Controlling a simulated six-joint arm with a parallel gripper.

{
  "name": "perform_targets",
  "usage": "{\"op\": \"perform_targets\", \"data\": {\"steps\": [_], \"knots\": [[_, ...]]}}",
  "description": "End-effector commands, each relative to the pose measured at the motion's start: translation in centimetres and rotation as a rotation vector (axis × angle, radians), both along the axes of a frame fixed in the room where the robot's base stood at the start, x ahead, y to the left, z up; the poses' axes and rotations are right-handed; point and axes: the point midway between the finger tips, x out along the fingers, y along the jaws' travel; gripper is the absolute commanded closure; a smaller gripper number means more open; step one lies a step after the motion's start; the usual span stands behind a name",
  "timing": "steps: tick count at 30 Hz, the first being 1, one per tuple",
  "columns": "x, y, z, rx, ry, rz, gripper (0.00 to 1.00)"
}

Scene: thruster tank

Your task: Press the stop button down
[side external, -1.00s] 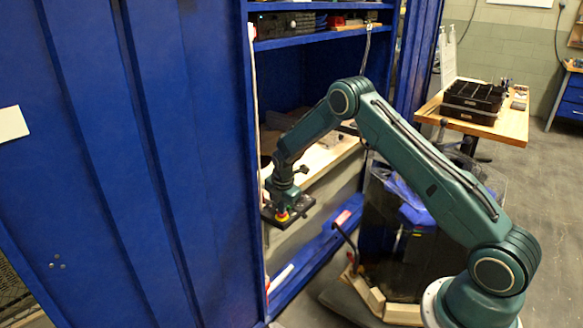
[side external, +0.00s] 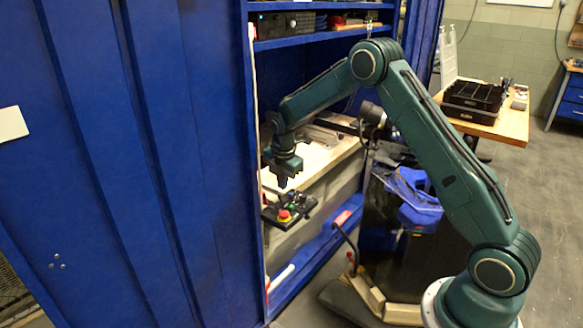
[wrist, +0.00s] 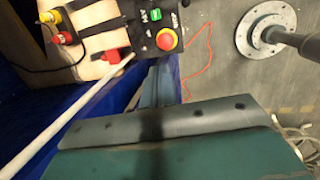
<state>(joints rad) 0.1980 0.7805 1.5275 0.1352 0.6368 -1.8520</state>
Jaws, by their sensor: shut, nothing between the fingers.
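The stop button (side external: 285,214) is a red mushroom head on a yellow collar, on a black control box (side external: 299,209) at the edge of the wooden shelf. In the wrist view the red button (wrist: 166,39) shows at the top, beside a green button. Whether it is pressed in cannot be told. My gripper (side external: 283,182) points down, shut and empty, above and behind the box, apart from the button. The side external view shows clear space between them.
The blue cabinet (side external: 120,150) wall stands close on the left, and an upper shelf (side external: 320,36) lies above. A white rod (wrist: 70,125) crosses the wrist view at left. Red and yellow plugs (wrist: 55,28) sit beside the box. A clear bin holds blue items.

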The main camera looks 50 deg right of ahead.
Motion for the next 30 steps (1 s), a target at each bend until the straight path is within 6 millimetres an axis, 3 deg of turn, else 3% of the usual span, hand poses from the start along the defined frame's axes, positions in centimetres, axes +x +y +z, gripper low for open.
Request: {"op": "perform_targets", "data": {"steps": [7, 23, 30], "knots": [[-0.3, 0.3, 2.3, 0.0, -0.001, 0.001, 1.0], [-0.4, 0.5, 2.8, 0.002, -0.004, -0.003, 1.0], [-1.3, 1.3, 5.3, 0.018, -0.031, -0.068, 1.0]]}}
